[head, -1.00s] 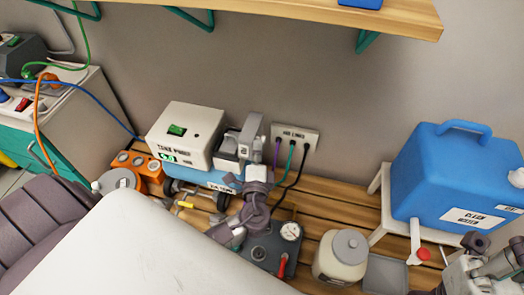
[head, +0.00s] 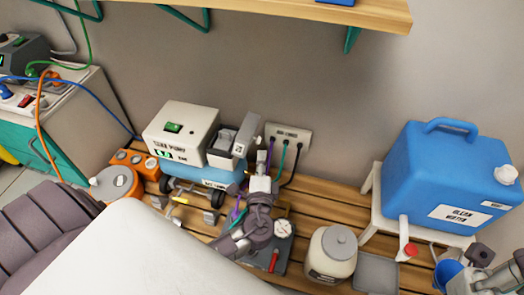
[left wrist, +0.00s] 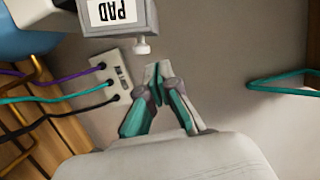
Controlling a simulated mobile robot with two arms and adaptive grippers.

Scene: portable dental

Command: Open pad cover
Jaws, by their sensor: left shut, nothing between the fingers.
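A small grey pad box (head: 220,158) stands at the right end of the white pump unit in the head view. Its pale cover (head: 247,133) stands up at the right side, and the box's inside shows. In the left wrist view a panel labelled PAD (left wrist: 112,12) is at the top, with a white knob (left wrist: 142,47) at its lower edge. My left gripper (head: 262,160) is right of the box. In the left wrist view its fingertips (left wrist: 157,72) are together, empty, just below the knob and apart from it. Grey parts of my right arm (head: 482,258) show at the lower right; its fingers are unclear.
The white pump unit (head: 180,132) adjoins the box. A wall socket (head: 288,138) with several cables is close behind the left gripper. A gauge unit (head: 272,262), white jar (head: 332,255) and blue water tank (head: 442,180) stand along the slatted bench. A shelf (head: 250,10) overhangs.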

